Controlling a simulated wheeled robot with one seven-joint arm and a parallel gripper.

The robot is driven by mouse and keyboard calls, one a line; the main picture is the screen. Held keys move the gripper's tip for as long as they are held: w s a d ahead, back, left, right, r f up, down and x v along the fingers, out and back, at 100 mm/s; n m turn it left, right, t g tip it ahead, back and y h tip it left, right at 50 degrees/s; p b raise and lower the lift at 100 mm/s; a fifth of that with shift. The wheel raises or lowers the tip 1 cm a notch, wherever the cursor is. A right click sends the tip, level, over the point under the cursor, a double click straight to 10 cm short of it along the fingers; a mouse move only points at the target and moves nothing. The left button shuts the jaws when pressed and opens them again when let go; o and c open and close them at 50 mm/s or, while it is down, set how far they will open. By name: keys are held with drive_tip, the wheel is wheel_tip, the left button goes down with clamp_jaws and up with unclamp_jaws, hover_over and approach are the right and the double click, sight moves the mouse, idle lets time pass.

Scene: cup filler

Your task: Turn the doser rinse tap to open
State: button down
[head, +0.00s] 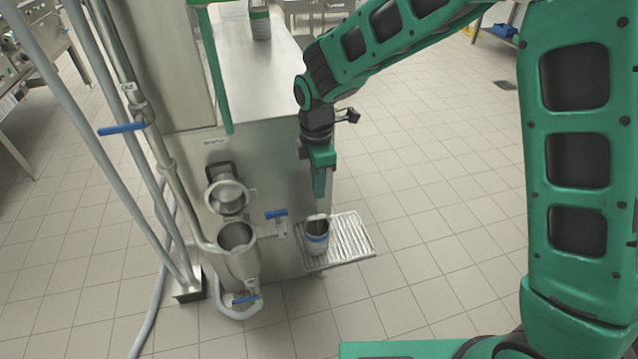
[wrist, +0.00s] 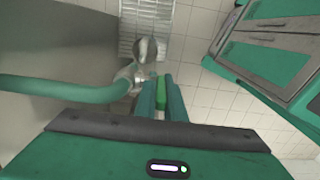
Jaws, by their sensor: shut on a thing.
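My gripper (head: 320,190) points down beside the right front edge of the steel machine, above the drip tray. In the wrist view my two blue-green fingers (wrist: 163,100) are closed around a slim bright green piece, which looks like the handle of the doser rinse tap (wrist: 160,92). A pale metal fitting (wrist: 126,78) sits left of the fingertips, at the end of a thick green pipe (wrist: 60,88). In the head view the fingers hide the tap, and its angle cannot be told.
A metal cup (head: 317,238) stands on the slatted drip tray (head: 350,240) below my gripper. A blue lever (head: 276,214) sticks out from the machine (head: 270,160) to the left. Other blue levers are at the left pipe (head: 122,128) and low down (head: 245,299). Tiled floor is clear at right.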

drive_tip(key=shift+w, duration=0.25)
drive_tip(key=c, duration=1.8)
unclamp_jaws()
drive_tip(key=shift+c, duration=0.2)
drive_tip(key=shift+s, duration=0.1)
drive_tip(key=shift+r, duration=0.1)
wheel_tip(320, 180, up, 10)
drive_tip(key=shift+a+r, duration=0.1)
drive_tip(key=shift+r, duration=0.15)
